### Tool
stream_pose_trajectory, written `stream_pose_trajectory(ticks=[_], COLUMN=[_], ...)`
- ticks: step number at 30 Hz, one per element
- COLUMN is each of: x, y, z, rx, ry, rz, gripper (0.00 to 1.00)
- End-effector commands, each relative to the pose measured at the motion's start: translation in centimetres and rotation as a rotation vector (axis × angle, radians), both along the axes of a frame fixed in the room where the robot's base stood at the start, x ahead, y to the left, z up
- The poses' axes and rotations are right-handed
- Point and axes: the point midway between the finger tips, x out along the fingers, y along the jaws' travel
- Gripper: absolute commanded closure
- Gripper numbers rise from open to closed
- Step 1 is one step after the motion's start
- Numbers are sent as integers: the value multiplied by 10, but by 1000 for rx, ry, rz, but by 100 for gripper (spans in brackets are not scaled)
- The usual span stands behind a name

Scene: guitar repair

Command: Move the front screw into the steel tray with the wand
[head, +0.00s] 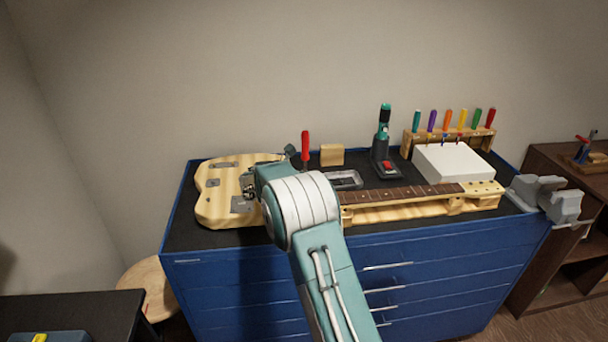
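My gripper (250,184) is over the right part of the pale wooden guitar body (216,197), largely hidden by my own arm. I cannot tell whether its fingers are open or shut. A tool with a red handle (305,145) stands upright just behind my arm. It may be the wand, but its lower end is hidden and I cannot tell whether my gripper holds it. The steel tray (347,179) lies on the dark bench top right of my arm, its left end partly covered. No screw can be made out at this size.
A guitar neck (415,193) rests on a wooden support at the front. Behind are a wooden block (332,155), a green-and-black tool (383,135) on a stand, a white box (452,161) and a screwdriver rack (408,143). A grey vise (548,196) sits at the right edge.

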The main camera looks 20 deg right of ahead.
Motion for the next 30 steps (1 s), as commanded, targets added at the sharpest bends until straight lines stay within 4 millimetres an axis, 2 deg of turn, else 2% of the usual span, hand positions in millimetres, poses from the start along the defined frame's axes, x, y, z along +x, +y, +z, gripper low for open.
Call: stream_pose_trajectory(ticks=[11,30], x=[0,0], y=[0,0], z=[1,34], rx=[0,0], ry=[-1,-2], rz=[0,0], gripper=[100,100])
